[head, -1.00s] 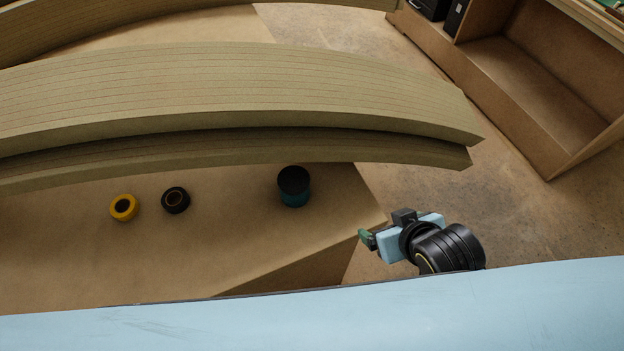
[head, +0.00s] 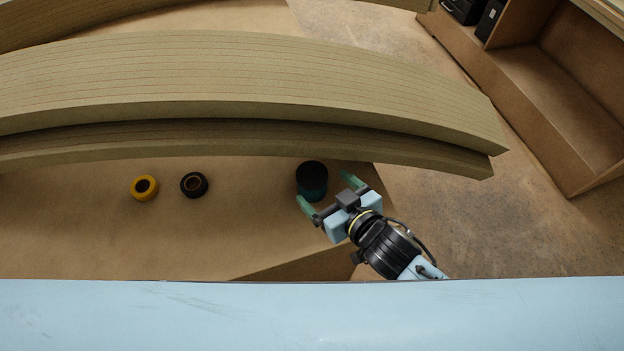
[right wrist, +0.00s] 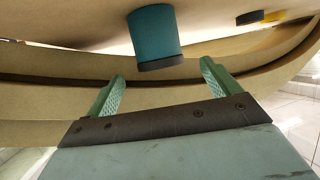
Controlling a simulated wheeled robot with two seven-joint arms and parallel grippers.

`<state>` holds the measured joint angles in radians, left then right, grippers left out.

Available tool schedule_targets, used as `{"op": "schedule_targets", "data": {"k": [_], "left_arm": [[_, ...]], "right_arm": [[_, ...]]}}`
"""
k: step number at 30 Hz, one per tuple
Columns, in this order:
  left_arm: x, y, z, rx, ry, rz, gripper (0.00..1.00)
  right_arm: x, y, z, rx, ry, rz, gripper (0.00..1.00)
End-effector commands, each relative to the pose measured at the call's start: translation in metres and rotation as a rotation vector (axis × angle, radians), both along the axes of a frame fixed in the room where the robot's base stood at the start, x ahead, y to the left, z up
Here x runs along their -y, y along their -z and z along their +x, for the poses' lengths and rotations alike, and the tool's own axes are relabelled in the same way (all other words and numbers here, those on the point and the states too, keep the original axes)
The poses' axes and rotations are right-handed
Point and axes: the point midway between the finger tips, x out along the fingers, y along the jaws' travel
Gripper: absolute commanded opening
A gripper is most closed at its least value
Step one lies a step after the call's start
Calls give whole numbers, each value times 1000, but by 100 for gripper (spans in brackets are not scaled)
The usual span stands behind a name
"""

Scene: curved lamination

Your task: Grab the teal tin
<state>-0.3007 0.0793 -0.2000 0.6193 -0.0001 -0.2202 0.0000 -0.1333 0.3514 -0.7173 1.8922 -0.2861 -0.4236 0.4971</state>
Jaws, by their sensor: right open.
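The teal tin (head: 313,188), with a dark lid, stands upright on the bench top (head: 90,235), in front of the curved laminated panels. In the right wrist view the tin (right wrist: 154,36) shows beyond the fingertips, roughly in line with the gap between them. My right gripper (head: 327,189) is open, with its green fingers pointing at the tin. In the wrist view its fingers (right wrist: 163,78) stand apart with nothing between them. In the head view the fingertips are close to the tin; whether one touches it I cannot tell. My left gripper is not in view.
A yellow tape roll (head: 145,187) and a black tape roll (head: 194,185) lie left of the tin. The stacked curved panels (head: 230,85) overhang the bench just behind the tin. A wooden shelf unit (head: 560,90) stands at the right. The bench front is clear.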

Motion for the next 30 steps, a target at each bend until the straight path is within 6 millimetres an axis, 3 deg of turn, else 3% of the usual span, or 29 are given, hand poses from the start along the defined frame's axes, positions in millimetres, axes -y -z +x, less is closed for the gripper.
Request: {"op": "schedule_targets", "data": {"k": [3, 11, 21, 30], "left_arm": [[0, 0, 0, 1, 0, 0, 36], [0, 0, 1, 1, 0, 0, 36], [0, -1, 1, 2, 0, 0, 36], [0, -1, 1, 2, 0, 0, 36]], "right_arm": [[-9, 7, 15, 1, 1, 1, 89], [-18, 12, 28, 0, 0, 0, 89], [-38, 27, 60, -1, 1, 0, 89], [-40, 29, 63, -2, 1, -1, 89]]}}
